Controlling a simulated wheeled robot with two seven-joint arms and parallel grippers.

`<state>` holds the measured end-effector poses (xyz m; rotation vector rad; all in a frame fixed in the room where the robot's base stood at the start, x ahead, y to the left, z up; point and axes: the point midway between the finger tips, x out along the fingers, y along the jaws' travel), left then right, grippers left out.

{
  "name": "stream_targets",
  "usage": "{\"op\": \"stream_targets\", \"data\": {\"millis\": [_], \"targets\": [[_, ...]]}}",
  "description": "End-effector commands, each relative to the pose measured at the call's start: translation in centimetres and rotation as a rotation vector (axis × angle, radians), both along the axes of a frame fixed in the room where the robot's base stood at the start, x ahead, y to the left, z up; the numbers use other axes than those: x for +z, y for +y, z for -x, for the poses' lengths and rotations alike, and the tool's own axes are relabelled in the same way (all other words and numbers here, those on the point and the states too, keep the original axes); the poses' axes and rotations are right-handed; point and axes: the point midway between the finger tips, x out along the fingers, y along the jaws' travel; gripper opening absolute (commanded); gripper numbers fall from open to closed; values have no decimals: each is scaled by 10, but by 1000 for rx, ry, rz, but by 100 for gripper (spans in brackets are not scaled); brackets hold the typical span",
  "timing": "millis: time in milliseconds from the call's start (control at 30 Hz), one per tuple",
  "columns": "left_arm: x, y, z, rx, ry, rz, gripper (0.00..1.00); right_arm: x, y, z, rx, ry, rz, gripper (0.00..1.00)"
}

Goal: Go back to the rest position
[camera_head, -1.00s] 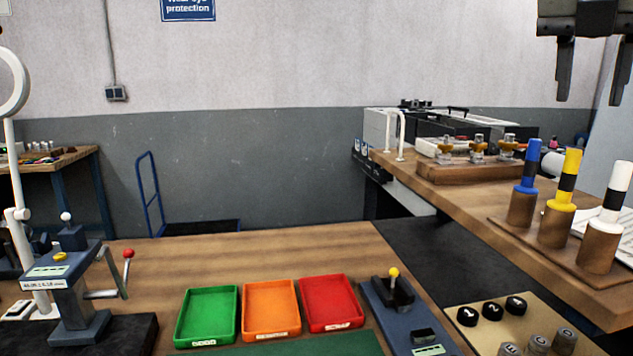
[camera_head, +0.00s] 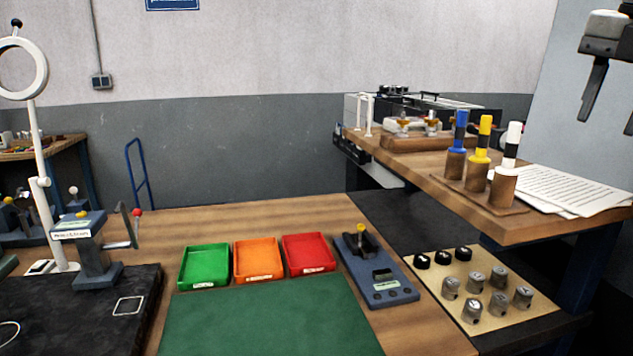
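My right gripper (camera_head: 611,108) hangs at the upper right edge of the head view, in front of the pale wall panel. Its dark fingers are apart and nothing shows between them; part of it is cut off by the frame. It is above and to the right of the papers (camera_head: 565,188) on the right bench, touching nothing. My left gripper is not in view.
The front bench holds green (camera_head: 204,281), orange (camera_head: 258,275) and red (camera_head: 308,270) trays, a blue-grey gauge (camera_head: 385,284), a green mat (camera_head: 270,318) and a lever device (camera_head: 97,250). Plug gauges (camera_head: 479,158) stand upright on the right bench (camera_head: 440,178). A beige board (camera_head: 485,285) holds several metal parts.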

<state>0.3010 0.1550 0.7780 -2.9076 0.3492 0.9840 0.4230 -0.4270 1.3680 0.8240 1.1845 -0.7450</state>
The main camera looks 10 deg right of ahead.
Motion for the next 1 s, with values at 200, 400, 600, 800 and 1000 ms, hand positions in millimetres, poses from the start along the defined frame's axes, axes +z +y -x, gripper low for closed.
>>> {"op": "stream_targets", "data": {"millis": [200, 400, 600, 800, 1000], "targets": [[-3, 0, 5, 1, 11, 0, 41, -58, -51, 17, -73, 0, -249, 38], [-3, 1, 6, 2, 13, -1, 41, -158, -93, 46, -175, 0, -606, 38], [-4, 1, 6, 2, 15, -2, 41, -271, -94, 78, -282, 0, -980, 38], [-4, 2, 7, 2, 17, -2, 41, -353, -64, 102, -364, -1, -1268, 38], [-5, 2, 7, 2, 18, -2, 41, -402, -30, 116, -421, 0, -1460, 38]]}}
